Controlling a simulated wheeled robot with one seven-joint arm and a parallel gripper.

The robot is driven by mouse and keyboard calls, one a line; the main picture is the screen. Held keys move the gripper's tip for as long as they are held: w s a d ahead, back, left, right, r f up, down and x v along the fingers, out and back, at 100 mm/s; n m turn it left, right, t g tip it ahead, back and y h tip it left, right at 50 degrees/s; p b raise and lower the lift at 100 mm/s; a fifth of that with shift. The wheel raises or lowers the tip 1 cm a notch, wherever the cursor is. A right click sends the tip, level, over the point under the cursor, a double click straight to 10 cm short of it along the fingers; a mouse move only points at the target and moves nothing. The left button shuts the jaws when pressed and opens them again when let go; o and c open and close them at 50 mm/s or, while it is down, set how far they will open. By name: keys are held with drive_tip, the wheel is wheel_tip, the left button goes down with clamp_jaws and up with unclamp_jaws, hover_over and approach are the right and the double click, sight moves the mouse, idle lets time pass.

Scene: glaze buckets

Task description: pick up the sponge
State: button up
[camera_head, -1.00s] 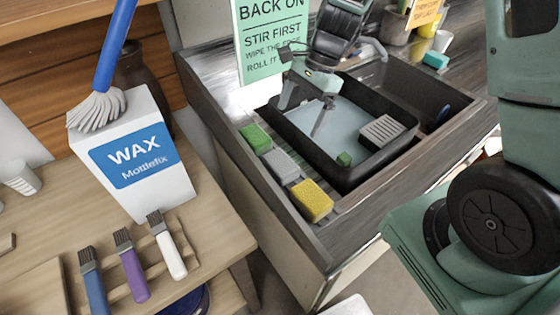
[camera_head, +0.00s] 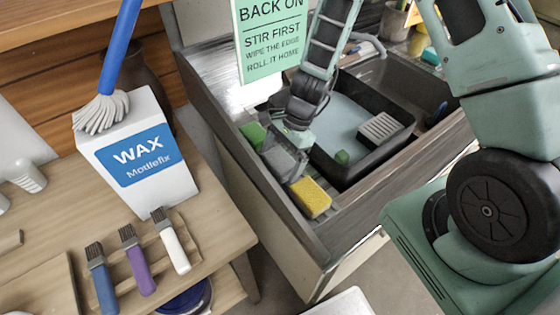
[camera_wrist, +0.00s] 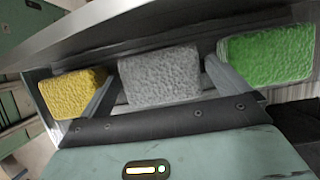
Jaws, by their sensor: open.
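Three sponges lie in a row along the left ledge of the sink. The green sponge (camera_head: 253,134) is at the back and the yellow sponge (camera_head: 310,198) at the front. The grey sponge between them is mostly hidden by my gripper (camera_head: 284,163) in the head view. In the wrist view the grey sponge (camera_wrist: 160,76) is between the two open fingers of my gripper (camera_wrist: 160,82). The yellow sponge (camera_wrist: 72,92) is outside the left finger, and the green sponge (camera_wrist: 266,55) is close outside the right finger. Which sponge is meant cannot be told.
A green sign (camera_head: 270,40) stands behind. A wax box (camera_head: 140,155) and several brushes are on the left table.

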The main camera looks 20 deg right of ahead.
sight(280, 159)
drive_tip(key=shift+a+f, duration=0.2)
drive_tip(key=shift+f, duration=0.25)
drive_tip(key=c, duration=0.8)
drive_tip(key=shift+r, duration=0.15)
drive_tip(key=shift+c, duration=0.2)
wheel_tip(280, 159, up, 10)
drive_tip(key=shift+f+b, duration=0.15)
drive_tip(key=shift+b, duration=0.2)
drive_tip(key=shift+o, duration=0.5)
drive_tip(key=shift+d, duration=0.1)
